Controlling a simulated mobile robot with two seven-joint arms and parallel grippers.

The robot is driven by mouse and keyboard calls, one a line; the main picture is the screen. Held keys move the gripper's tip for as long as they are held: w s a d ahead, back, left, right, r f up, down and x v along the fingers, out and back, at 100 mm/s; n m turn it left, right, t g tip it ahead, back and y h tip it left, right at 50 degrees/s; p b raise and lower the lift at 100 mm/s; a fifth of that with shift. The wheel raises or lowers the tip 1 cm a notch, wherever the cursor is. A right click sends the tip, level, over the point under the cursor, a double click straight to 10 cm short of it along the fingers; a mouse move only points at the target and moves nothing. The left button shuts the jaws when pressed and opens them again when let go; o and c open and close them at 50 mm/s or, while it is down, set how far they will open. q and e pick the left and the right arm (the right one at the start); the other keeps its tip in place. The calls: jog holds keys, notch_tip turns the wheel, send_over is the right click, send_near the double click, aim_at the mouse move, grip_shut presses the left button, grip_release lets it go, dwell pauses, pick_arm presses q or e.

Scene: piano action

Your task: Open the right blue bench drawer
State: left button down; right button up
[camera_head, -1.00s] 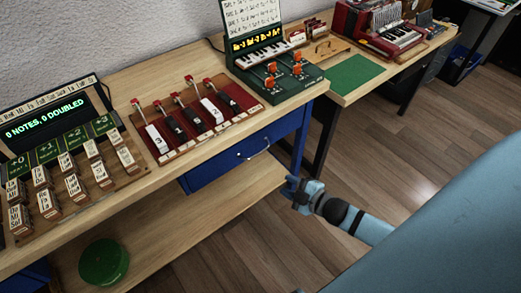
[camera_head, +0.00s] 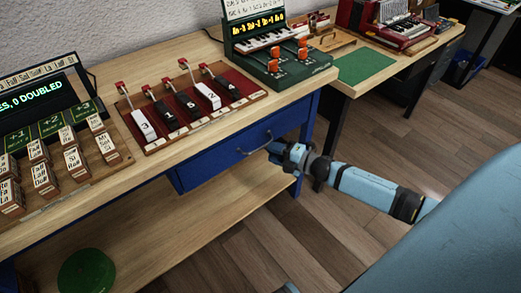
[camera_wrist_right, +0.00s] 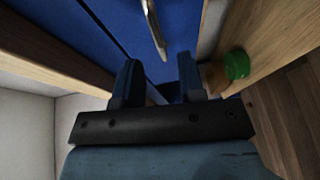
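The right blue bench drawer (camera_head: 205,168) is under the wooden bench top and looks shut. Its metal handle (camera_head: 257,146) is a curved bar on the drawer front. My right gripper (camera_head: 274,153) is just right of the handle in the head view. In the right wrist view my right gripper (camera_wrist_right: 158,76) has its two fingers apart with nothing between them. The handle (camera_wrist_right: 154,28) is ahead of the fingertips there, apart from them, in front of the blue drawer face (camera_wrist_right: 112,22). My left gripper is not in view.
The bench top (camera_head: 150,172) bears a red lever board (camera_head: 165,140), a green keyboard box (camera_head: 300,77) and lettered blocks. A green round object (camera_head: 87,272) is on the lower shelf (camera_head: 190,232). The floor (camera_head: 350,240) right of the bench is clear.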

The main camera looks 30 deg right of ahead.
aim_at(260, 148)
jog(key=x, duration=0.5)
jog(key=shift+w+a, duration=0.1)
jog(key=shift+w, duration=0.05)
grip_shut()
